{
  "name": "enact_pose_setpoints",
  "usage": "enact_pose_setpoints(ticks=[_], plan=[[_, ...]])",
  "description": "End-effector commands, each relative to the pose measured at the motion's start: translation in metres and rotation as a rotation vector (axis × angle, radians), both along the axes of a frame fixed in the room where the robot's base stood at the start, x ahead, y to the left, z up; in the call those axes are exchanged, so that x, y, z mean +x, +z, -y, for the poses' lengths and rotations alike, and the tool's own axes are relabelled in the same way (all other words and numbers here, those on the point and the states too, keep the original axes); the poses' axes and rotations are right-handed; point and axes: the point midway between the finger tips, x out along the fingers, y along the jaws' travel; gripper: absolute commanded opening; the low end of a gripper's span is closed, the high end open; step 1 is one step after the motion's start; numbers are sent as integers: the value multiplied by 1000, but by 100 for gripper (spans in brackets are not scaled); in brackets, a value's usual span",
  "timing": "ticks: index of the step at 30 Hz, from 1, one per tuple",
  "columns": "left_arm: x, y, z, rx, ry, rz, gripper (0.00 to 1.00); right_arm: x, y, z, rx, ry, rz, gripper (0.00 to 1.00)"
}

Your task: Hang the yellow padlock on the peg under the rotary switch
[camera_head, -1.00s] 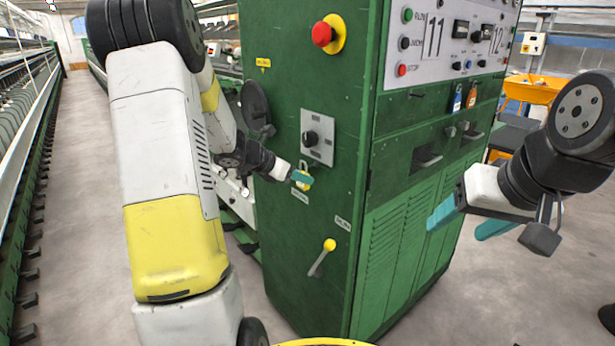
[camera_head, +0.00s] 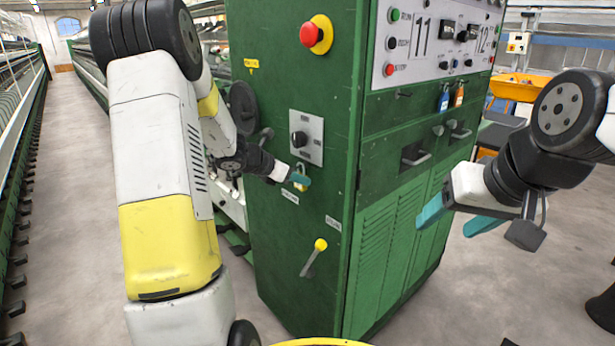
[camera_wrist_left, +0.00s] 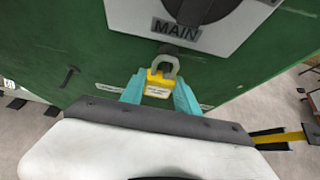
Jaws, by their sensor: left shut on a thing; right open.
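The yellow padlock (camera_head: 301,186) with its grey shackle is at the green cabinet's left face, just below the rotary switch (camera_head: 299,139). In the left wrist view the padlock (camera_wrist_left: 158,86) is upright between the teal fingers of my left gripper (camera_wrist_left: 159,92), shackle up. My left gripper (camera_head: 299,180) is shut on it. The shackle top lies just under the "MAIN" plate of the rotary switch (camera_wrist_left: 195,8). My right gripper (camera_head: 450,222) is open and empty, in front of the cabinet's right face.
The green cabinet (camera_head: 275,240) carries a red emergency button (camera_head: 312,34), a yellow-knobbed lever (camera_head: 315,256) and a black round handwheel (camera_head: 243,107). Blue (camera_head: 443,100) and orange (camera_head: 459,95) padlocks hang on its right face.

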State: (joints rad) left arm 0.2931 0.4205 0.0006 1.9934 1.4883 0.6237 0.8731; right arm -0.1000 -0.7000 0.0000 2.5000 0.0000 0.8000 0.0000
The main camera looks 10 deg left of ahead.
Motion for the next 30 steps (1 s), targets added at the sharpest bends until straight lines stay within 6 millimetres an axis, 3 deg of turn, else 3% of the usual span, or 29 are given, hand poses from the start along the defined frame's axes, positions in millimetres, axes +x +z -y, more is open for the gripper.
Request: enact_pose_setpoints(ticks=[9, 10, 13, 23, 30], plan=[[0, 0, 0, 0, 0, 0, 0, 0, 0, 0, 0, 0, 0, 64], [0, 0, 0, 0, 0, 0, 41, 0, 0, 0, 0, 0, 0, 64], [0, 0, 0, 0, 0, 0, 61, 0, 0, 0, 0, 0, 0, 64], [-1, 1, -1, 0, 0, 0, 63, 0, 0, 0, 0, 0, 0, 64], [-21, 19, -18, 2, 4, 3, 63, 0, 0, 0, 0, 0, 0, 64]])
